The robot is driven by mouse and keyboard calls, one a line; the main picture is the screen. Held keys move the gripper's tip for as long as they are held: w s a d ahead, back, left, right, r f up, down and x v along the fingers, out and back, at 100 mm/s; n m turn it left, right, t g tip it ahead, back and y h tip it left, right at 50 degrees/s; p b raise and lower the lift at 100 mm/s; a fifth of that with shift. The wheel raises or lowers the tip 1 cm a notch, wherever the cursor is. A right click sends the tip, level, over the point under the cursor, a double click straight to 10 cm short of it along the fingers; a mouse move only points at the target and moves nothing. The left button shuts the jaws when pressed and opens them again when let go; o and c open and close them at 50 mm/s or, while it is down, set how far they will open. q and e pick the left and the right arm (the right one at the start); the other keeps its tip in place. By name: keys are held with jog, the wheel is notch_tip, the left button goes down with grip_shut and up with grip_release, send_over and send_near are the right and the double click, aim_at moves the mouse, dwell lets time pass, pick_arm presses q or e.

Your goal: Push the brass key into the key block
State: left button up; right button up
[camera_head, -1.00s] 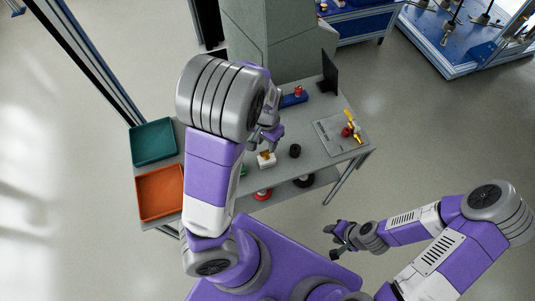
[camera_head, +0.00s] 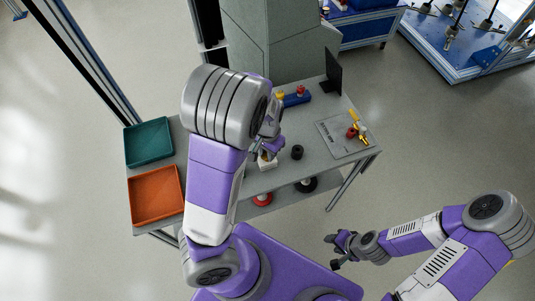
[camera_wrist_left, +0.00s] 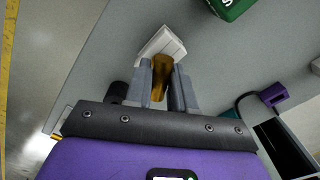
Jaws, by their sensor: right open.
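The brass key (camera_wrist_left: 161,78) stands between the two fingers of my left gripper (camera_wrist_left: 163,72) in the left wrist view, filling the gap between them. The white key block (camera_wrist_left: 161,45) is just beyond the fingertips. In the head view, my left gripper (camera_head: 266,150) is low over the key block (camera_head: 267,164) on the grey table and partly covers it. The key's lower end and how far it is in the block are hidden. My right gripper (camera_head: 332,251) is open and empty, away from the table at the lower right.
A teal tray (camera_head: 149,142) and an orange tray (camera_head: 157,194) sit at the table's left. A black round piece (camera_head: 297,152) stands right of the block. A blue holder (camera_head: 295,99) is behind.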

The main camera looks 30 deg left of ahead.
pick_arm(q)
grip_shut()
jog(key=shift+r, duration=0.15)
jog(key=shift+r+p, duration=2)
jog(key=shift+p, duration=0.25)
notch_tip(320, 180, up, 4)
jog(key=p, duration=0.4)
